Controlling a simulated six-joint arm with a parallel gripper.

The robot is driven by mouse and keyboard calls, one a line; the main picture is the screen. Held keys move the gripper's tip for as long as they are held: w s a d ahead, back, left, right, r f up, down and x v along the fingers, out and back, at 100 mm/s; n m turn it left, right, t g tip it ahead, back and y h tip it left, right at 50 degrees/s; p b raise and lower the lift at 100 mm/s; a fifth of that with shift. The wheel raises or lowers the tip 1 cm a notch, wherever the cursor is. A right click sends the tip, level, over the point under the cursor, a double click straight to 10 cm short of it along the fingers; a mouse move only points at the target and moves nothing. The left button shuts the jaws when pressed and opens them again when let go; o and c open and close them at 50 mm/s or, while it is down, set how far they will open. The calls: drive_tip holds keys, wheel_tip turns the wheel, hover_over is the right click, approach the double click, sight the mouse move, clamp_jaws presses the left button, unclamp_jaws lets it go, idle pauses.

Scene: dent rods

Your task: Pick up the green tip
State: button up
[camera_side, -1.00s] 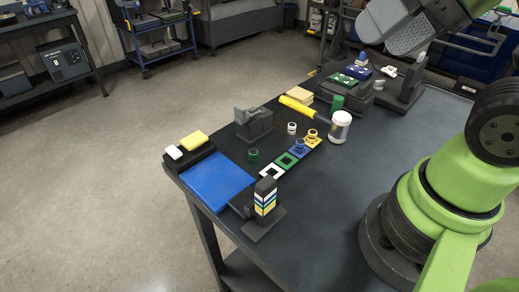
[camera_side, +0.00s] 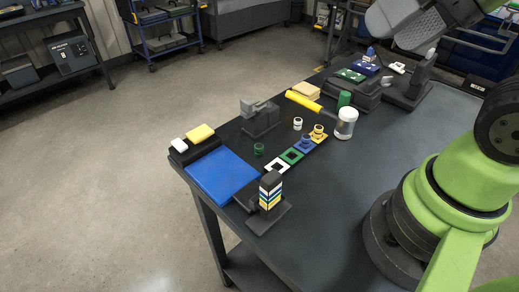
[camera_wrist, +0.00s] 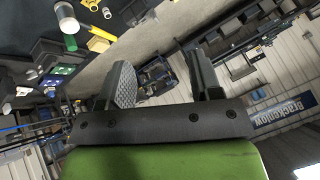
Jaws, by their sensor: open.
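The green tip (camera_side: 258,149) is a small dark green ring-like piece standing on the dark table, beside the row of coloured squares. The green square (camera_side: 291,155) in that row is empty, as is the white one (camera_side: 277,167). A blue tip (camera_side: 306,141) and a yellow tip (camera_side: 318,131) stand on their squares. A white tip (camera_side: 297,123) stands loose. My gripper (camera_wrist: 160,70) is open and empty in the wrist view, its two dark fingers wide apart. In the side view it is high at the upper right, partly cut off, far from the green tip. I cannot make out the green tip in the wrist view.
A grey block-like fixture (camera_side: 260,117) stands behind the green tip.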

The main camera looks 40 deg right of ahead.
drive_tip(key=shift+o, duration=0.4)
drive_tip(key=m+g+h, duration=0.2)
drive_tip(key=m+g, duration=0.3)
drive_tip(key=g, duration=0.2)
hover_over(259, 146)
wheel_tip(259, 146, down, 25)
drive_tip(key=shift+s+f, duration=0.1)
drive_tip(key=shift+f, duration=0.1)
wheel_tip(259, 146, down, 6)
drive_tip(key=shift+r, duration=0.15)
drive_tip(key=shift+c, duration=0.2)
